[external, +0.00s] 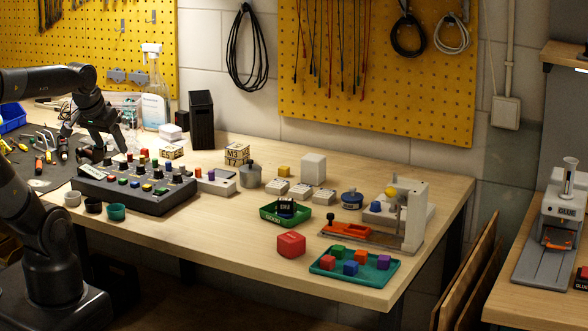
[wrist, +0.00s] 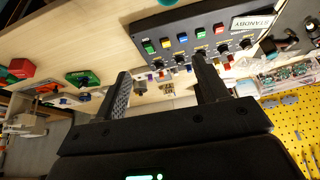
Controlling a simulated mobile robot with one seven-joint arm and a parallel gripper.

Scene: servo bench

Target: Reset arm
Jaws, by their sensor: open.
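My gripper (external: 98,142) is at the left of the external view, above the back left end of the black control panel (external: 158,205). My arm reaches in from the left edge. In the wrist view my gripper (wrist: 165,88) has its two dark fingers spread wide with nothing between them. The control panel also shows in the wrist view (wrist: 180,30), with coloured buttons, black knobs and a label reading STANDBY (wrist: 253,22). I cannot tell whether a fingertip touches anything.
A spray bottle (external: 155,90) and a black box (external: 201,118) stand behind the panel. Small cups (external: 115,212) sit at the front edge. Tools (external: 40,160) lie at left. A green tray (external: 285,218), red block (external: 291,244) and teal tray (external: 375,275) are at right.

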